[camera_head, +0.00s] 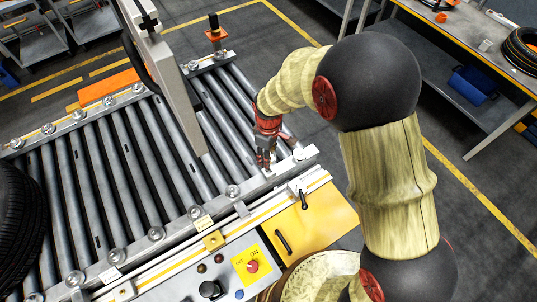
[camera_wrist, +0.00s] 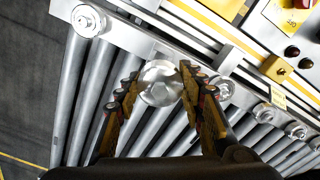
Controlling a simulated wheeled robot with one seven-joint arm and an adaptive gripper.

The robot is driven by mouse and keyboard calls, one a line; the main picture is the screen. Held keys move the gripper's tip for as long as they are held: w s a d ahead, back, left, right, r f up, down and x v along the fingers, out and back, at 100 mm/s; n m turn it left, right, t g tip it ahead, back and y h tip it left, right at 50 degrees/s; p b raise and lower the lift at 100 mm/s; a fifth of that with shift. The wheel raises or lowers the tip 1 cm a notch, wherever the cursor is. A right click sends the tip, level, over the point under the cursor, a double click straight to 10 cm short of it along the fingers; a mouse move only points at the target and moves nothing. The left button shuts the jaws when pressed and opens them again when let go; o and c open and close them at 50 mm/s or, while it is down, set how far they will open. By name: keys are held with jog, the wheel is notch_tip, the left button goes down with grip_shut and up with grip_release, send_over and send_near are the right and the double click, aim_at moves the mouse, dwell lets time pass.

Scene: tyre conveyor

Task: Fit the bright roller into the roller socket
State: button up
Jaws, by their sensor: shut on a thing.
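My gripper (camera_head: 265,158) is over the near side rail of the conveyor in the head view. In the wrist view my gripper (camera_wrist: 160,82) has one finger on each side of a shiny round metal end, which I take to be the bright roller (camera_wrist: 160,84). The fingers are shut on it. This end lies between two neighbouring end caps and a little inward of their line along the rail. The roller socket is not clearly visible; the roller and fingers cover that stretch of rail. I cannot tell whether the roller is seated or held above the rail.
Grey conveyor rollers (camera_head: 113,165) run beside my gripper. A pale upright post (camera_head: 165,75) stands to its left. A tyre (camera_head: 18,232) is at the far left. A control box with a red button (camera_head: 252,266) and a yellow panel (camera_head: 318,220) adjoin the near rail.

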jog(key=shift+f+b, duration=1.35)
jog(key=shift+f, duration=1.1)
jog(key=shift+f+b, duration=1.05)
jog(key=shift+f, duration=0.85)
jog(key=o, duration=1.3)
jog(key=shift+o, duration=0.5)
notch_tip(320, 180, up, 12)
jog(key=shift+r, duration=0.1)
